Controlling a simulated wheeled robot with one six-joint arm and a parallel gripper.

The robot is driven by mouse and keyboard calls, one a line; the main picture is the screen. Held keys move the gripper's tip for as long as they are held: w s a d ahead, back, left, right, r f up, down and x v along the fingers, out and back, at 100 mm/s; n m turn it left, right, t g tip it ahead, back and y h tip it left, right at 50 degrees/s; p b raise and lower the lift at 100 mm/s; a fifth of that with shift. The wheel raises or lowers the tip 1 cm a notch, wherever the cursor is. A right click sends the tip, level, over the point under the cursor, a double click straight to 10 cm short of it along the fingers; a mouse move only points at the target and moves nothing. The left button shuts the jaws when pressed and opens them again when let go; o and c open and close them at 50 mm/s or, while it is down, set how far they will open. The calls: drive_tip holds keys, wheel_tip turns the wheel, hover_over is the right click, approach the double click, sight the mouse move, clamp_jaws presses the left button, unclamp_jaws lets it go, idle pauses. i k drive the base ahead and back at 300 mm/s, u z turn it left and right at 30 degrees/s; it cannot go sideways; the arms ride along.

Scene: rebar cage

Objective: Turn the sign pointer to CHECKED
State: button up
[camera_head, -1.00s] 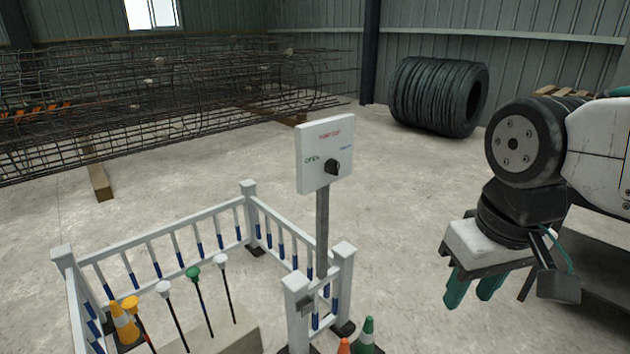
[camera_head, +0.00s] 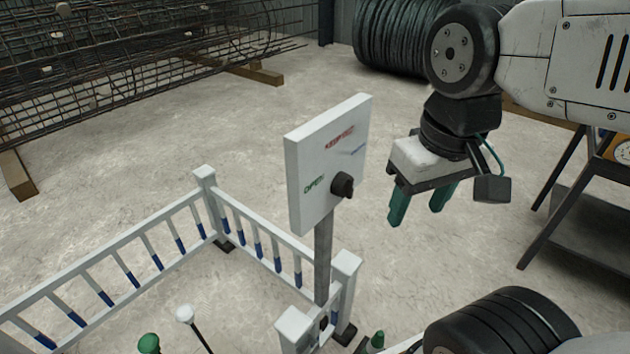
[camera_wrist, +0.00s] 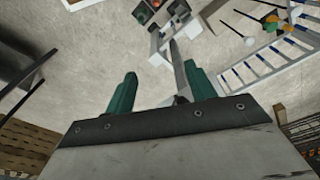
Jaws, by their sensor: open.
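The white sign box (camera_head: 322,160) stands upright on a grey post (camera_head: 323,262) near the middle of the head view. Its face shows a red label at the top, a green OPEN label at the left and a faint blue label at the right, too small to read. The black pointer knob (camera_head: 342,185) sits low on the face; which label it points to is unclear. My gripper (camera_head: 421,212) hangs to the right of the sign, apart from it, fingers down, open and empty. The wrist view shows its green fingers (camera_wrist: 163,92) apart, with the post between them in the picture.
Rebar cages (camera_head: 120,65) lie at the back left and a black coil (camera_head: 400,40) at the back. A dark metal table (camera_head: 590,215) stands at the right. Concrete floor between is clear.

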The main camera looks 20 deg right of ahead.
sight(341, 186)
drive_tip(key=u, duration=0.35)
drive_tip(key=k, duration=1.6)
drive_tip(key=z, duration=1.05)
drive_tip(key=i, duration=1)
drive_tip(key=u, duration=0.05)
